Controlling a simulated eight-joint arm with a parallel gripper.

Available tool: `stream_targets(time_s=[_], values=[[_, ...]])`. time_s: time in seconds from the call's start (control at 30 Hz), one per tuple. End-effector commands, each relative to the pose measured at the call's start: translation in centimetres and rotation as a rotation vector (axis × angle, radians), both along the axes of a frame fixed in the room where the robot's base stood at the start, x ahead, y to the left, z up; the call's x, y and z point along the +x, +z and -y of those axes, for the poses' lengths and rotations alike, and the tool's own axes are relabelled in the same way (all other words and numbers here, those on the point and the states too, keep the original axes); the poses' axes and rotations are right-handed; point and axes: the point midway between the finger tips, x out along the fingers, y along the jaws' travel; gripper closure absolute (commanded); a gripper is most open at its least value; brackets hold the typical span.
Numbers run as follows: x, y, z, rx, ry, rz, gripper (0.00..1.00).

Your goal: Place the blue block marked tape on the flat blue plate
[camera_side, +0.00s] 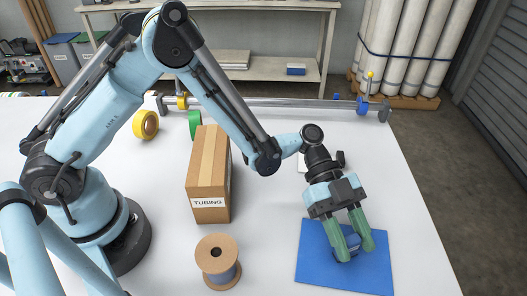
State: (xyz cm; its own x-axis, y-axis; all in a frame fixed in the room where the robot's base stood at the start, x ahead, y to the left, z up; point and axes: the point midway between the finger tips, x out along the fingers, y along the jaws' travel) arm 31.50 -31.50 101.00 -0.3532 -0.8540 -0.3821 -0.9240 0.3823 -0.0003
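The flat blue plate (315,262) lies on the white table at the lower right. A small blue block (352,243) is between the two green fingers of my gripper (355,252), over the plate's middle. The fingers appear to be closed against its sides and hide part of it. No marking on the block can be read from here. I cannot tell whether the block touches the plate or is held just above it.
A brown carton marked TUBING (210,172) stands left of the plate, with a spool (218,262) in front of it. A yellow tape roll (146,125) and a green roll (195,124) are behind. A metal rod (290,103) runs along the back.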

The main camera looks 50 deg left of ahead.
Motion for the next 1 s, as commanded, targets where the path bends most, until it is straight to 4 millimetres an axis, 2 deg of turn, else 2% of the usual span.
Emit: stream_targets(time_s=[0.03,0.17,0.53,0.67,1.0], values=[[0.0,0.0,0.0,0.001,0.0,0.0,0.54],[0.0,0.0,0.0,0.001,0.0,0.0,0.35],[0.0,0.4,0.0,0.0,0.0,0.0,0.35],[0.7,1.0,-1.5,0.001,0.005,-0.001,0.35],[3.1,3.6,-7.4,0.0,0.004,0.0,0.35]])
